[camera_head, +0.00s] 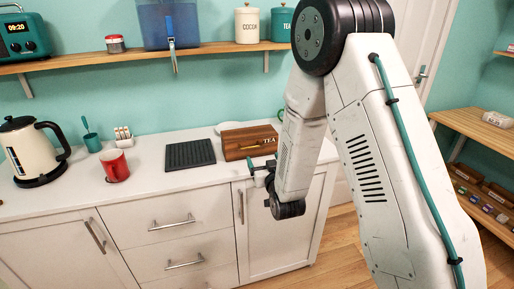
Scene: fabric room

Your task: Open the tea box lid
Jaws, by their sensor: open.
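The wooden tea box (236,142), marked TEA on its front, sits on the white counter near its right end. Its lid looks shut. My gripper (256,168) is just in front of the box, near the counter's front edge. It is open and appears small here, with nothing seen between its fingers. I cannot tell whether it touches the box. My arm hides the area to the right of the box.
A dark ribbed mat (190,154) lies left of the box, and a white plate (226,127) is partly hidden behind it. A red mug (114,165), a toast rack (124,137) and a kettle (32,150) stand further left. A wooden shelf (120,62) runs above.

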